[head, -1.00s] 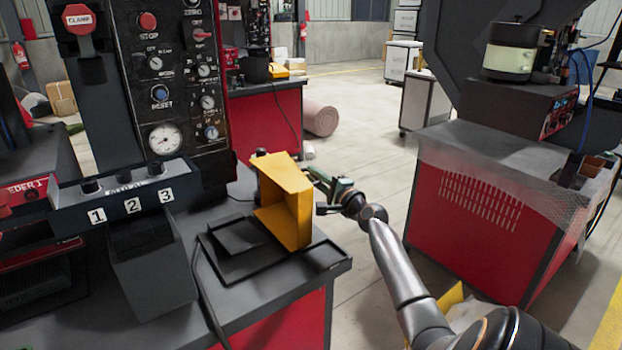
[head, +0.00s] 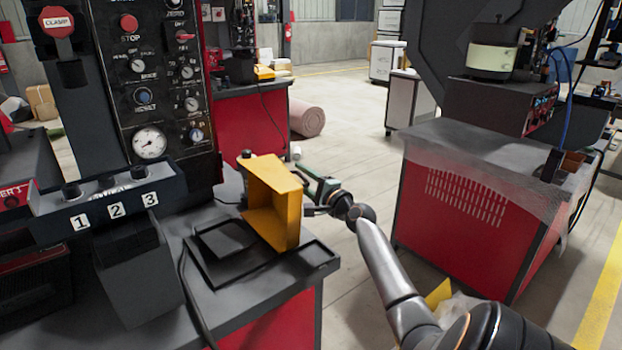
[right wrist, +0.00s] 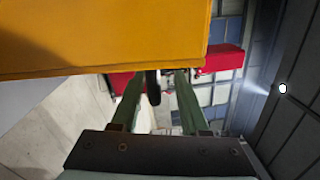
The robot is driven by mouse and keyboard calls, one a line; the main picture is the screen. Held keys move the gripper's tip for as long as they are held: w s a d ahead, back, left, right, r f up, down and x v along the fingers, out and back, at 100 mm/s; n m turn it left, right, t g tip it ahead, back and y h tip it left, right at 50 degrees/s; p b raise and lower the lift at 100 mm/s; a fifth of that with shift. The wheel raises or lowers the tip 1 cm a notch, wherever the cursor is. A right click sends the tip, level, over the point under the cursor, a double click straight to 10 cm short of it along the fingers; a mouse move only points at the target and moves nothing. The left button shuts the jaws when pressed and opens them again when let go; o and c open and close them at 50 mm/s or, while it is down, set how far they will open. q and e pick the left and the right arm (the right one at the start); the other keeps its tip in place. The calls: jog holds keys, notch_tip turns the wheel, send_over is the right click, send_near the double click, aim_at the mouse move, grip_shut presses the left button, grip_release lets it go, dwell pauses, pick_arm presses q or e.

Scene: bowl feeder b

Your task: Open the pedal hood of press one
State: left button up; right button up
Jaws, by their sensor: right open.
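The dark pedal (head: 224,238) lies uncovered in the tray. My right gripper (head: 308,186) is open just behind and right of the hood, its tips partly hidden by it. In the right wrist view the hood (right wrist: 100,38) fills the upper left, above the two green fingers (right wrist: 158,88). Nothing shows clasped between them; I cannot tell whether a finger touches the hood. My left gripper is out of view.
The press's control panel (head: 158,75) and a numbered button box (head: 110,200) stand left of the tray. A red cabinet with a mesh cover (head: 470,200) stands to the right. Open floor (head: 365,150) lies between, with a rolled mat (head: 307,118) behind.

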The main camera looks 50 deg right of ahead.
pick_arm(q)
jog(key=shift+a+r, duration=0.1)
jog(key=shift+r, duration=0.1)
pick_arm(e)
jog(key=v, duration=1.2)
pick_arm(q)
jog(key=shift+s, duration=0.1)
pick_arm(e)
jog(key=shift+s+f, duration=0.1)
jog(key=shift+s, duration=0.15)
